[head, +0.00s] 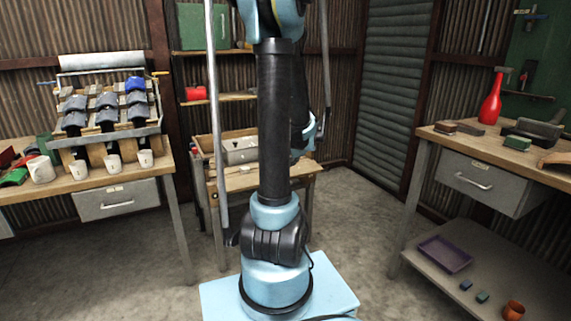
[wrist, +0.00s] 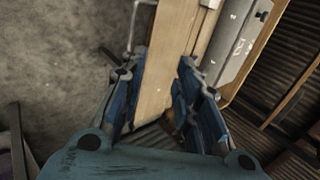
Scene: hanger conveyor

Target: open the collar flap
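My gripper (wrist: 161,60) is open in the wrist view, with its blue fingers apart and nothing between them. It points toward a wooden bench edge (wrist: 165,40). A grey box (wrist: 240,40) with dark marks on its face lies beyond and to the right of the fingers. In the head view the grey box (head: 240,152) stands on the small middle bench, partly behind my arm. I cannot make out a collar flap in either view. My gripper is hidden behind my arm in the head view.
The middle bench (head: 238,183) stands against the corrugated wall. A left bench (head: 118,175) holds white mugs and a rack of grey pieces with one blue. A right bench (head: 470,143) holds a red bottle (head: 491,98). Bare floor (head: 345,220) lies between the benches.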

